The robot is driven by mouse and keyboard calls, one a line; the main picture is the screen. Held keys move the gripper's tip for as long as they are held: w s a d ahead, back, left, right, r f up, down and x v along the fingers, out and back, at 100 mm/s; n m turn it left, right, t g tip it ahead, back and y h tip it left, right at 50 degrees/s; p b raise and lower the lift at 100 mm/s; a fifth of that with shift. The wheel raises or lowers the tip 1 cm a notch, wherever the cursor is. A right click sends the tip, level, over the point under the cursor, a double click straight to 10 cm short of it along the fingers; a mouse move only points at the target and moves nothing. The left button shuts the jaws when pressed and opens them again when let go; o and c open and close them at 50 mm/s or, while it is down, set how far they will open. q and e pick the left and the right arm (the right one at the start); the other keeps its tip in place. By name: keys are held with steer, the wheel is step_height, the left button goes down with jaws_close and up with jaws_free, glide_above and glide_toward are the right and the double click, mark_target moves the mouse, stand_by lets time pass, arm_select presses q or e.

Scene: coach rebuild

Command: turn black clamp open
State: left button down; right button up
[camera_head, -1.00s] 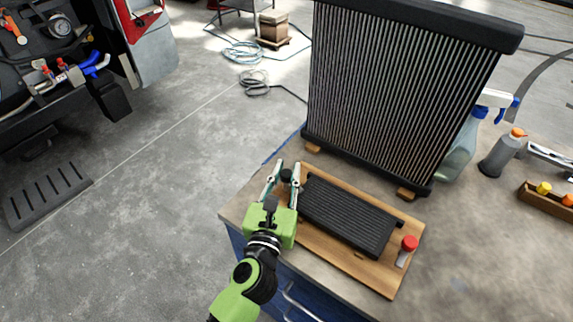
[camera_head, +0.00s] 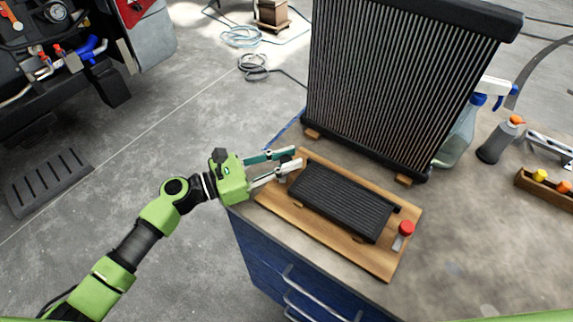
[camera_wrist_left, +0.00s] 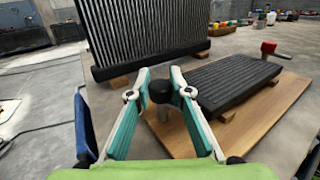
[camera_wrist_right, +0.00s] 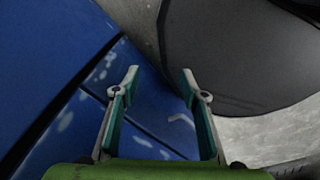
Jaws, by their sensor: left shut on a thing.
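The black clamp (camera_wrist_left: 160,90) is a dark round knob on a grey stem at the near left corner of the wooden board (camera_wrist_left: 172,140). In the head view the fingers mostly hide it. My left gripper (camera_head: 298,159) comes in level from the left and is shut on the clamp; the left wrist view shows the knob between its fingertips (camera_wrist_left: 160,79). A black finned panel (camera_head: 340,199) lies flat on the board. A red-topped clamp (camera_head: 406,228) stands at the panel's right end. My right gripper (camera_wrist_right: 160,78) is open and empty in the right wrist view.
A tall finned radiator (camera_head: 400,80) stands on wooden blocks behind the board. A spray bottle (camera_head: 458,140) and grey bottle (camera_head: 500,139) stand to the right. Blue drawers (camera_head: 275,260) are below the worktop.

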arm_select(q)
steer(key=m+g+h+b, duration=0.1)
steer(key=m+g+b, duration=0.2)
steer(key=g+b, duration=0.1)
steer(key=shift+w+f+g, duration=0.1)
steer(key=shift+f+g, duration=0.05)
steer(key=shift+g, duration=0.25)
steer(key=shift+r+m+g+b, duration=0.2)
steer(key=shift+m+g+b, duration=0.9)
steer(key=shift+g, duration=0.3)
steer(key=c, duration=1.8)
jaws_free()
steer(key=a, duration=1.2)
steer(key=shift+w, duration=0.2)
